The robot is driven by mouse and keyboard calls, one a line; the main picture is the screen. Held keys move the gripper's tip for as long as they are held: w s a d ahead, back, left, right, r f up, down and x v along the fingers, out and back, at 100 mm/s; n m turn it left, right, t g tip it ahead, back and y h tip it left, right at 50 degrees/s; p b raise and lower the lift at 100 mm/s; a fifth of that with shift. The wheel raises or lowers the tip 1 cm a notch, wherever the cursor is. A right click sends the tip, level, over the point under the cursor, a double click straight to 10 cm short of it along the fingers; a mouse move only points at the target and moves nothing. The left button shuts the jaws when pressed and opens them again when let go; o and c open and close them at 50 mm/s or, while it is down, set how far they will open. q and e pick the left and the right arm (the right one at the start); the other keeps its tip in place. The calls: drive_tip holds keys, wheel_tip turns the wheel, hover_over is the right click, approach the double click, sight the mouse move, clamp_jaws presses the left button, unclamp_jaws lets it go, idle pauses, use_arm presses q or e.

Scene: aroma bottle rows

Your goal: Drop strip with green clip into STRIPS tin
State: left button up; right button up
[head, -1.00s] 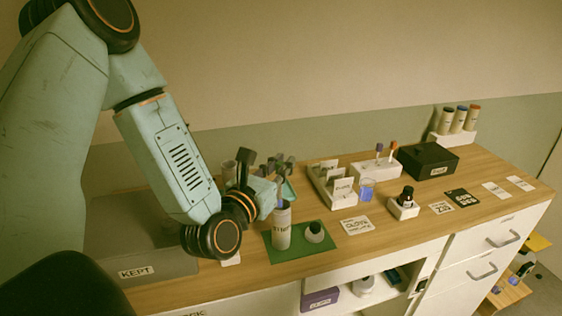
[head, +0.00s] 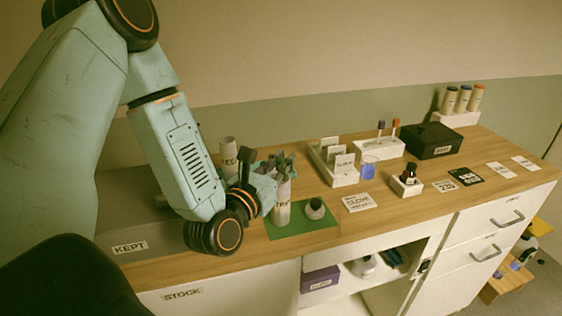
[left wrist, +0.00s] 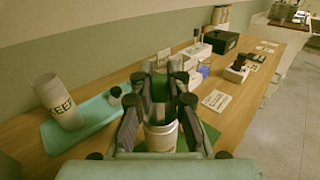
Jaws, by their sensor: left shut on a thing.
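The pale STRIPS tin (head: 281,213) stands upright on the green mat (head: 312,232), its label partly readable; its rim also shows in the left wrist view (left wrist: 160,137). My left gripper (head: 284,172) is right above the tin. In the left wrist view the gripper (left wrist: 170,82) has its fingers closed in over the tin, with a green piece (left wrist: 187,100) between them that looks like the clip. The rest of the strip is mostly hidden by the fingers. My right gripper is not in view.
A small dark-topped pot (head: 315,207) stands right of the tin on the mat. A white card rack (head: 347,180) and a bottle (head: 408,176) are farther right. The wooden front edge is clear.

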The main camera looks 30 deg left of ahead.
use_arm(q)
drive_tip(key=o, duration=0.8)
drive_tip(key=shift+a, duration=0.1)
drive_tip(key=s+p, duration=0.1)
drive_tip(key=s, duration=0.4)
drive_tip(key=s+p, duration=0.2)
drive_tip(key=s, duration=0.1)
drive_tip(key=s+p, duration=0.1)
drive_tip(key=s, duration=0.1)
drive_tip(key=shift+d+p, duration=0.4)
